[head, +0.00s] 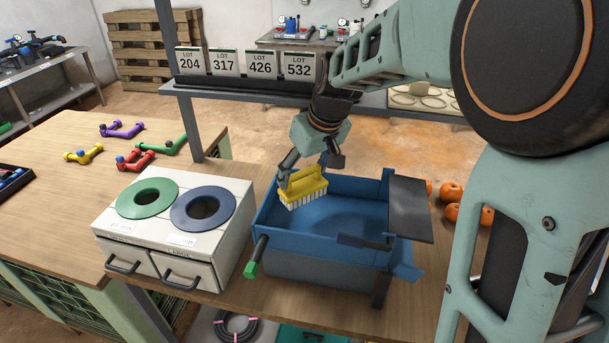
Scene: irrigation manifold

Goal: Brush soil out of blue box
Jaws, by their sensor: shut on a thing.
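The blue box (325,262) stands open on the wooden table, right of the middle. Its inside walls and part of its floor (340,213) show blue; I cannot clearly make out soil in it. A yellow brush (305,181) with pale bristles is in my gripper (309,171), over the left back part of the box. The bristles point down. I cannot tell whether they touch the box floor. My gripper is shut on the brush's yellow handle.
A white cabinet (235,240) with green and blue ring openings stands close left of the box. A dark flat plate (411,208) sits at the box's right side. Orange fruits (452,192) lie further right. Lot signs (262,64) stand on a rail behind.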

